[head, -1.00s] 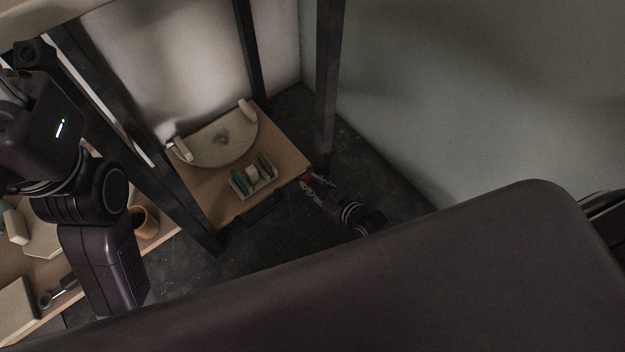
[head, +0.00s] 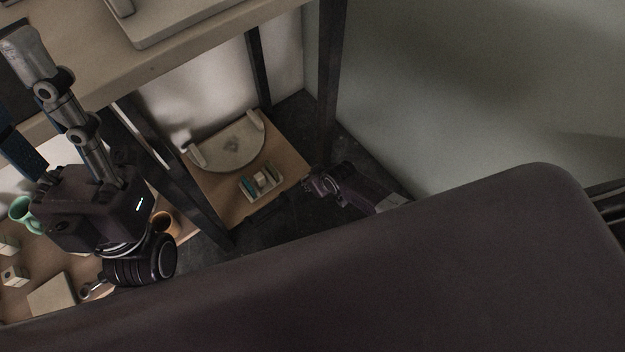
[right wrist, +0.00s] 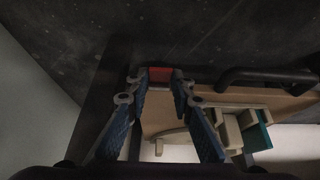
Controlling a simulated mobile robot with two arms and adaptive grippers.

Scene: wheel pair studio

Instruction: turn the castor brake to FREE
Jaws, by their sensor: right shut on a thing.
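The castor brake shows as a small red piece (right wrist: 160,74) at the corner of a low wooden shelf, in the right wrist view. My right gripper (right wrist: 161,84) is shut on it, with a blue-padded finger on each side. In the head view my right gripper (head: 318,183) is low by the shelf's right corner, and the red piece is hidden there. Any FREE marking cannot be made out. My left gripper (head: 22,100) is open at the far left, its fingers spread, away from the brake.
The low shelf (head: 220,207) holds a half-round pale piece (head: 232,147) and a small holder (head: 247,193) with blocks. A dark handle (right wrist: 262,75) runs along its edge. Dark posts (head: 328,80) stand around it.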

